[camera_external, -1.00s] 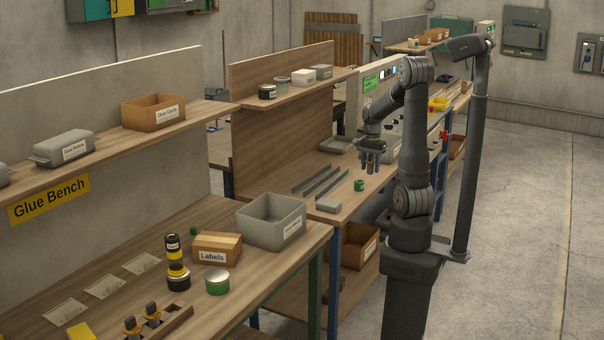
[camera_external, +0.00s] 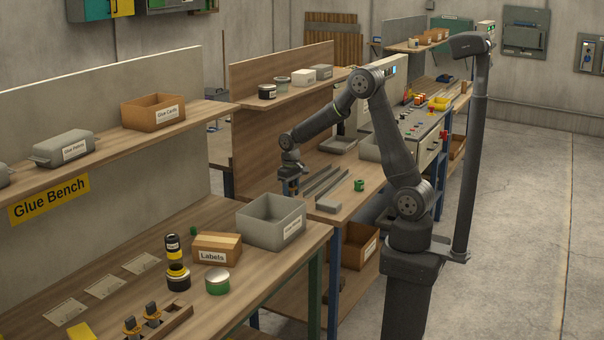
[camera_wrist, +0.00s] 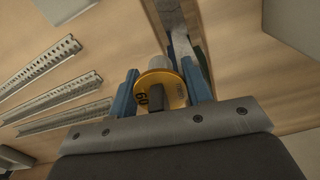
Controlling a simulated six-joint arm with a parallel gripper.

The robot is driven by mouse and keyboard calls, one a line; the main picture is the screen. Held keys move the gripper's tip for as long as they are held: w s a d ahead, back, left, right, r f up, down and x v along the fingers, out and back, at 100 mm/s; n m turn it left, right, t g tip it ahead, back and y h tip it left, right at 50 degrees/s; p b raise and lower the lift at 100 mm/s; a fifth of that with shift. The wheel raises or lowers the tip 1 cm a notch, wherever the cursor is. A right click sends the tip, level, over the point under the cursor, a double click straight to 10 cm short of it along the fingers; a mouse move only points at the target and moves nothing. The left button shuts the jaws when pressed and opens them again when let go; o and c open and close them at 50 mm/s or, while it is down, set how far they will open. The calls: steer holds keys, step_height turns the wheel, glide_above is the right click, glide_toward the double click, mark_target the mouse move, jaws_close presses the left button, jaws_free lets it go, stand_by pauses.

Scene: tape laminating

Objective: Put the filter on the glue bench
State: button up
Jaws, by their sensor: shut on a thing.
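My gripper (camera_external: 289,186) is low over the left part of the middle bench, behind the grey rails. In the wrist view, my gripper (camera_wrist: 160,85) has its blue fingers shut on what looks like the filter, a yellow disc (camera_wrist: 172,92) marked 60 with a pale cylinder beyond it. The external view is too small to show the filter clearly. The glue bench (camera_external: 255,275) is in the left foreground, with a yellow "Glue Bench" sign (camera_external: 48,200) on its wall. My gripper is apart from it, beyond the grey bin.
Grey rails (camera_external: 318,183) and a green part (camera_external: 359,185) are on the middle bench.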

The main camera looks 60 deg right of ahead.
steer(key=a, duration=0.1)
steer(key=a+n, duration=0.1)
steer(key=w+a+f, duration=0.1)
steer(key=shift+a+n, duration=0.2)
steer(key=shift+n, duration=0.1)
steer(key=d, duration=0.5)
steer(key=w+d+r+m, duration=0.1)
steer(key=d, duration=0.3)
steer(key=w+d+r+m, duration=0.1)
steer(key=d, duration=0.4)
steer(key=shift+d+r, duration=0.1)
steer(key=shift+d, duration=0.25)
steer(key=s+d+r+m, duration=0.2)
steer(key=s+d, duration=0.4)
steer(key=d, duration=0.7)
steer(key=s+d+r+m, duration=0.25)
steer(key=s+d, duration=0.35)
steer(key=d, duration=0.7)
steer(key=s+d+r+m, duration=0.25)
steer(key=s+d, duration=0.35)
steer(key=d, duration=0.7)
glide_above(351, 171)
step_height(351, 171, down, 7)
steer(key=shift+a+f, duration=0.1)
steer(key=shift+f, duration=2.1)
